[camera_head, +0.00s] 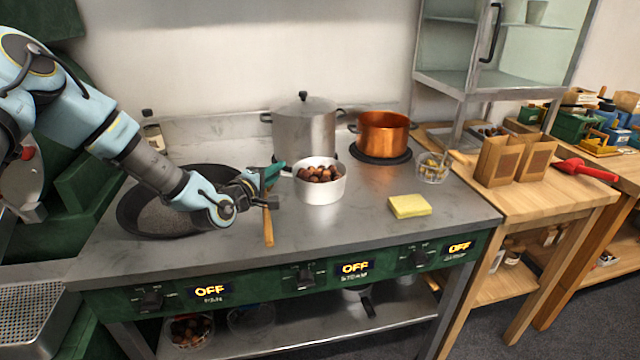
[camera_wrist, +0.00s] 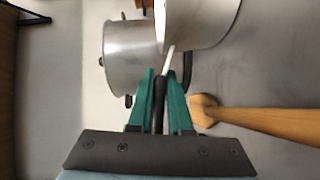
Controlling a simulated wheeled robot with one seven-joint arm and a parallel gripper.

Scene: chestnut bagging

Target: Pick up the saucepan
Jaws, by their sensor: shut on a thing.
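The saucepan (camera_head: 320,187) is a white round pan holding several brown chestnuts. It is at the middle of the steel counter, in front of the lidded pot. My gripper (camera_head: 268,174) is to its left. In the wrist view my gripper (camera_wrist: 160,85) is shut on the saucepan's dark handle, and a pale metal shank runs from it to the white saucepan wall (camera_wrist: 203,18). The chestnuts do not show there. The pan looks upright; I cannot tell whether its base touches the counter.
A wooden-handled tool (camera_head: 268,228) lies close by my gripper. A dark frying pan (camera_head: 135,212) is under my arm. A lidded steel pot (camera_head: 300,128) and copper pot (camera_head: 383,132) stand behind. A yellow sponge (camera_head: 409,206) and glass bowl (camera_head: 432,169) are to the right.

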